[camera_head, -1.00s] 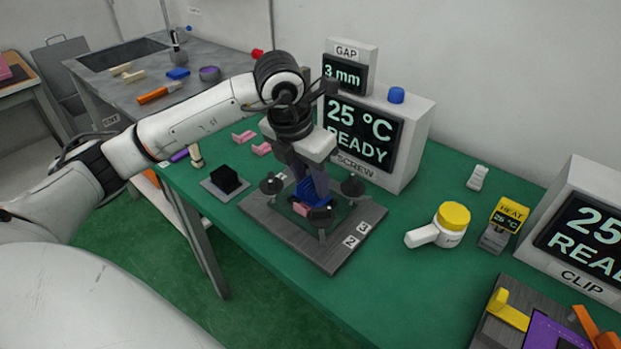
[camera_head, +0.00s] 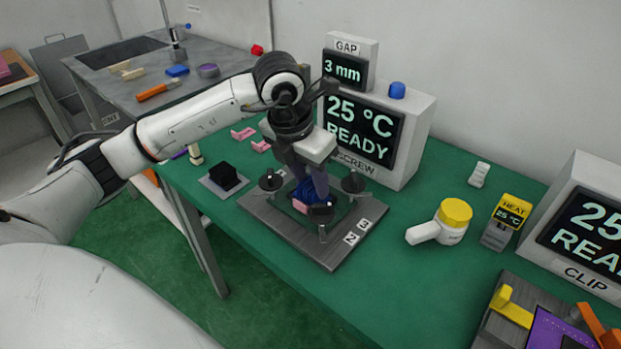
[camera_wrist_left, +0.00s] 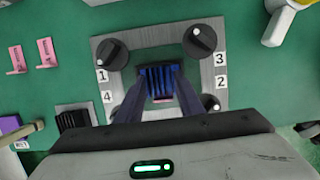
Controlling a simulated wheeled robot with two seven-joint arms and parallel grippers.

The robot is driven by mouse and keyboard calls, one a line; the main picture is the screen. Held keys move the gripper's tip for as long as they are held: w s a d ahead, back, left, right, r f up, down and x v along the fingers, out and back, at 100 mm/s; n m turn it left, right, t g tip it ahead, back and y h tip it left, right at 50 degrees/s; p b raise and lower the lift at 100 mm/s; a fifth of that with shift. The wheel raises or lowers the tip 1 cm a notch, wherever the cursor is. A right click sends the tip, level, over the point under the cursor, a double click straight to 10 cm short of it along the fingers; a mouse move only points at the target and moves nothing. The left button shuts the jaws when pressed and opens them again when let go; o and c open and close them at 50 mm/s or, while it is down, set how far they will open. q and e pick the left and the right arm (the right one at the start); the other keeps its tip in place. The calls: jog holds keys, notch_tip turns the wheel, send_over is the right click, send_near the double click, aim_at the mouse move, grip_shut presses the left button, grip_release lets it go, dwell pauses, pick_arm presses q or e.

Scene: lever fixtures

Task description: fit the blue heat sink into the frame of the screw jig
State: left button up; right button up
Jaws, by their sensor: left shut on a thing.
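The blue heat sink (camera_head: 309,188) is between the fingers of my left gripper (camera_head: 312,190), which is shut on it over the middle of the screw jig (camera_head: 275,218). In the left wrist view the finned heat sink (camera_wrist_left: 156,80) lies between the two fingertips (camera_wrist_left: 156,88), inside the jig's square centre. Whether it is fully seated there cannot be told. The jig is a grey plate with dark round knobs (camera_wrist_left: 201,40) at its corners, numbered 1 to 4. A pink piece (camera_head: 299,206) shows below the heat sink. My right gripper is not in view.
The SCREW display (camera_head: 361,140) stands behind the jig, reading 25 °C READY. A black block on a small plate (camera_head: 223,178) is left of it.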

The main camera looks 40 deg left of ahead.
pick_arm(q)
jog(key=shift+f, duration=0.25)
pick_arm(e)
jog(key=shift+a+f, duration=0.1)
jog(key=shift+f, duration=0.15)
pick_arm(q)
jog(key=o, duration=1.1)
jog(key=shift+r, duration=0.1)
jog(key=v, duration=1)
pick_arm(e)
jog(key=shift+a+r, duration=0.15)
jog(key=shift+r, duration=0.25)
